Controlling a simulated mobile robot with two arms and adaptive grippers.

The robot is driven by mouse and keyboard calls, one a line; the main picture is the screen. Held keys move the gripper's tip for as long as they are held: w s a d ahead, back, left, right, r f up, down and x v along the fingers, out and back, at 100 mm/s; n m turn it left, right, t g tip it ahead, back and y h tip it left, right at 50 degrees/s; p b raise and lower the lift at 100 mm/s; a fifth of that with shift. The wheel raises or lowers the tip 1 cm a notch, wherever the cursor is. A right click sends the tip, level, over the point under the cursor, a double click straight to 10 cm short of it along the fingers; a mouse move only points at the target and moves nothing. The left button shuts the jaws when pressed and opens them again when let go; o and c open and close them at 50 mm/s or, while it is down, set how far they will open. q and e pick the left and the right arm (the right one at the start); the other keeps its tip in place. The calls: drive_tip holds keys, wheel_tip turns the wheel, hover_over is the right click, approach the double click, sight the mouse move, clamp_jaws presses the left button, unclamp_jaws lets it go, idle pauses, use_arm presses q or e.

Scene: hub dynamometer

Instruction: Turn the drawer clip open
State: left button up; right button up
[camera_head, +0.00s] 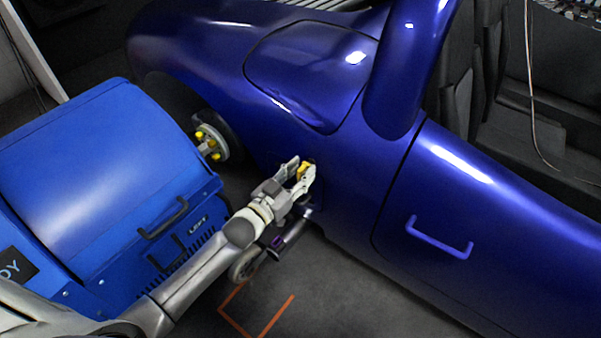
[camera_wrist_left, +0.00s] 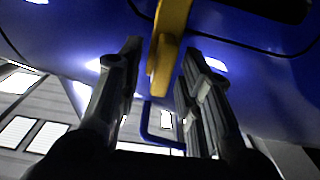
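The drawer clip (camera_head: 303,172) is a small yellow piece at the side of the blue car body. In the left wrist view the yellow clip (camera_wrist_left: 166,50) hangs down from the top edge between my fingers. My left gripper (camera_head: 301,167) is at the clip, with one finger on each side of it. In the left wrist view my left gripper (camera_wrist_left: 160,62) is open, and gaps show between the clip and both fingers. In the head view the fingers partly hide the clip. My right gripper is not in view.
The blue car body (camera_head: 330,190) fills the centre and right, with a blue handle (camera_head: 440,236) on its side. A blue machine (camera_head: 90,170) with a black handle (camera_head: 163,218) stands left, beside a hub with yellow parts (camera_head: 208,142). Orange lines (camera_head: 262,325) mark the floor.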

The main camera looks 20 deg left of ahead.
use_arm(q)
drive_tip(key=shift+w+d, duration=0.1)
drive_tip(key=shift+w, duration=0.1)
clamp_jaws()
